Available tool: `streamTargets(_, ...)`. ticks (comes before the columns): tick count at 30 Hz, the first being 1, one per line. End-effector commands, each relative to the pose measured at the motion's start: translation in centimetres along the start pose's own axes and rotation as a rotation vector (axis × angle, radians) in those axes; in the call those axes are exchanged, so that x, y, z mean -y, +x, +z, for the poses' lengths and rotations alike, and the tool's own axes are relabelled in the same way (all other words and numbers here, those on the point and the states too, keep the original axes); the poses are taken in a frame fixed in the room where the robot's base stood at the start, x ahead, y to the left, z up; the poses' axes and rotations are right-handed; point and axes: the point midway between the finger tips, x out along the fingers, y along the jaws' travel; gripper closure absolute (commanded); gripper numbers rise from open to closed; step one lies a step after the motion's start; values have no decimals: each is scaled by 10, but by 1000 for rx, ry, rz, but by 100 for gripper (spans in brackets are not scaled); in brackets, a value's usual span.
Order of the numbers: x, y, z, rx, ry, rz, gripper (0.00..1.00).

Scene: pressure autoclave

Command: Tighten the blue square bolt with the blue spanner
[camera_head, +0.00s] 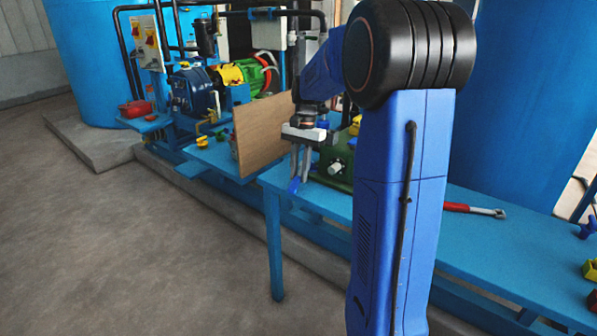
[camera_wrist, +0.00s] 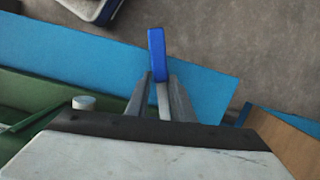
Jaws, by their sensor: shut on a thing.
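My gripper (camera_head: 299,176) points down over the blue bench, in front of a green machine (camera_head: 333,172). It is shut on the blue spanner (camera_head: 294,187). In the wrist view, the fingertips (camera_wrist: 160,82) close around its pale shank, and the blue end of the spanner (camera_wrist: 157,52) sticks out beyond them. The far part of the spanner is hidden by the gripper. I cannot make out the blue square bolt in either view. The green machine (camera_wrist: 30,110) with a pale round knob (camera_wrist: 84,103) lies left of the fingers in the wrist view.
A brown board (camera_head: 262,130) stands upright left of my gripper. A red-handled tool (camera_head: 472,208) lies on the bench (camera_head: 500,240) at right. A blue knob (camera_head: 588,229) and a yellow block (camera_head: 590,268) are at the far right. Open floor (camera_head: 130,260) lies at left.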

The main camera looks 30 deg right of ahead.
Motion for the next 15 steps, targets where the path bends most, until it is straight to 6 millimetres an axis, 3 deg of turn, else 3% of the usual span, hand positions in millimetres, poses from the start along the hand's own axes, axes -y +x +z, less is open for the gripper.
streamTargets(15, 15, 0, -4, -5, 193, -33, 100)
